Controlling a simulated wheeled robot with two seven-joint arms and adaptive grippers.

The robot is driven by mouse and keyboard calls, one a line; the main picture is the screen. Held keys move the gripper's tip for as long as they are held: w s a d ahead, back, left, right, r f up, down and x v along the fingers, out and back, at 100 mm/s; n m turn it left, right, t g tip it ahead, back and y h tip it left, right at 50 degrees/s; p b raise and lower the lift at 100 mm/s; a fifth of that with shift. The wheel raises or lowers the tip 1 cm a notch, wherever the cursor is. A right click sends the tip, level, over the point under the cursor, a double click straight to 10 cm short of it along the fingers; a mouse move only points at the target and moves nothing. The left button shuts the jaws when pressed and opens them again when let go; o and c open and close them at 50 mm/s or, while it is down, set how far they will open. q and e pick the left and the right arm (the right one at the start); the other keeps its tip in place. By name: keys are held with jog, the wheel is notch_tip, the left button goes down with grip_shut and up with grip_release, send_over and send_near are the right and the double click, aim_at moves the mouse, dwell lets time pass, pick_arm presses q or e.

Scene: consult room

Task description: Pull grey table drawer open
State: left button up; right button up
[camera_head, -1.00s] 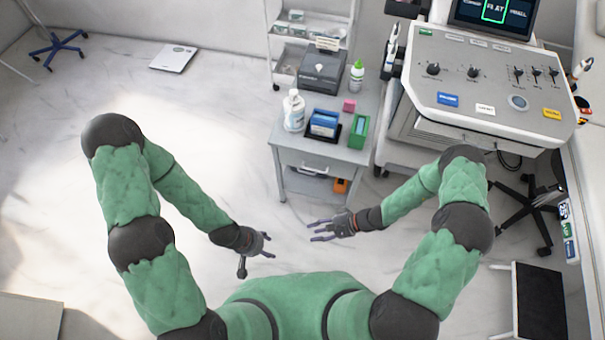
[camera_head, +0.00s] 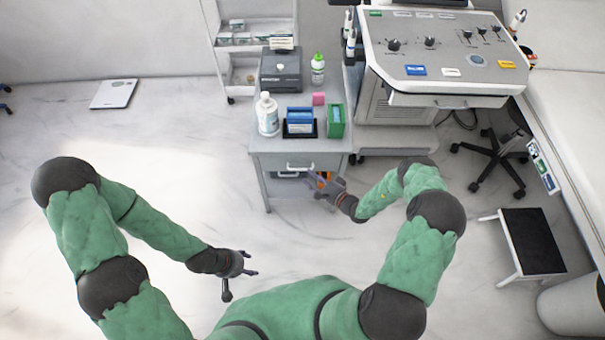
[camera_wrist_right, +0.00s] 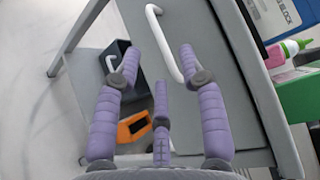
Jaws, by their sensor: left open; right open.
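The grey table (camera_head: 345,148) stands ahead of me with its drawer (camera_head: 277,162) facing me. The drawer looks closed and has a white bar handle (camera_head: 300,167). In the right wrist view the handle (camera_wrist_right: 163,42) lies close ahead, between the spread purple fingers. My right gripper (camera_head: 318,182) is open just in front of the drawer, a little right of the handle; I cannot tell whether any finger touches it. It also shows in the right wrist view (camera_wrist_right: 158,75). My left gripper (camera_head: 240,268) is open and empty, low over the floor, away from the table.
A white bottle (camera_head: 267,115), blue box (camera_head: 299,121), green box (camera_head: 336,121) and dark device (camera_head: 281,70) stand on the tabletop. An orange item (camera_wrist_right: 134,126) sits below the drawer. A console (camera_head: 440,60) stands right of the table.

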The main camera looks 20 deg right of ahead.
jog(key=shift+b+x, duration=0.8)
jog(key=shift+x, duration=1.8)
grip_shut()
